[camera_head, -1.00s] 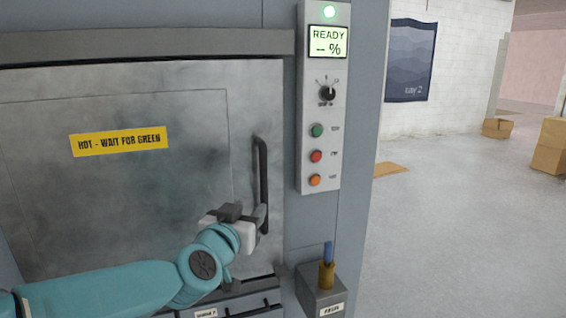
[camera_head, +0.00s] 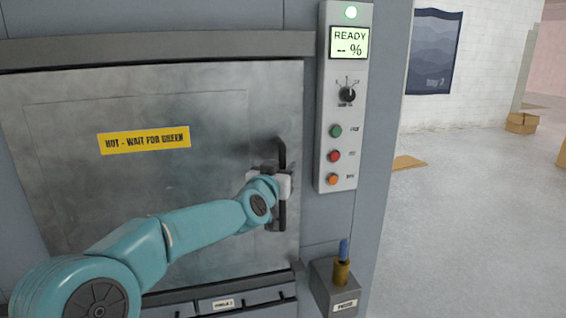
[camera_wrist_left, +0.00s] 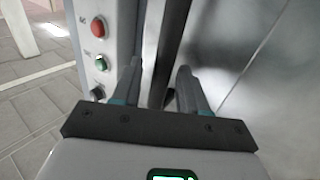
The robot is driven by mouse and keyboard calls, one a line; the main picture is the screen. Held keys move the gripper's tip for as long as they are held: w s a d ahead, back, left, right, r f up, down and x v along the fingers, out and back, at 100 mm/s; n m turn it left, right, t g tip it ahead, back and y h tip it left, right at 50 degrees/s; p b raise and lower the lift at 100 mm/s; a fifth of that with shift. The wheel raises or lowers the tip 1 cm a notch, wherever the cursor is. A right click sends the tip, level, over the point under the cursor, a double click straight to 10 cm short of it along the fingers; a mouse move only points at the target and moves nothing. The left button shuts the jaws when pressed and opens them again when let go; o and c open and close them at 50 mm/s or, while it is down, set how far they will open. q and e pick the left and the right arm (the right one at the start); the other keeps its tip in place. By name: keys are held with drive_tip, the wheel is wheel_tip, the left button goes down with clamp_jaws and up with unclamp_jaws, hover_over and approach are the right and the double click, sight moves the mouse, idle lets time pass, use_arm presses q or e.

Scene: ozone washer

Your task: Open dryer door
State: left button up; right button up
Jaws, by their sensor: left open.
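The dryer door (camera_head: 70,190) is a grey, stained metal panel, shut, with a yellow "HOT - WAIT FOR GREEN" label (camera_head: 144,140). Its upright black handle (camera_head: 282,151) is near the door's right edge. My left gripper (camera_head: 279,178) is at the handle's middle and hides part of it. In the left wrist view, its two fingers (camera_wrist_left: 160,82) are apart, with a dark upright bar, seemingly the handle (camera_wrist_left: 170,45), between them. I cannot tell whether they touch it. My right gripper is not in view.
Open floor (camera_head: 470,240) lies to the right, with cardboard boxes (camera_head: 521,122) farther back.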

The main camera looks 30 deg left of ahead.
use_arm(q)
drive_tip(key=shift+w+a+r, duration=0.15)
drive_tip(key=shift+w+a, duration=0.1)
drive_tip(key=shift+w, duration=0.15)
drive_tip(key=shift+w, duration=0.3)
clamp_jaws()
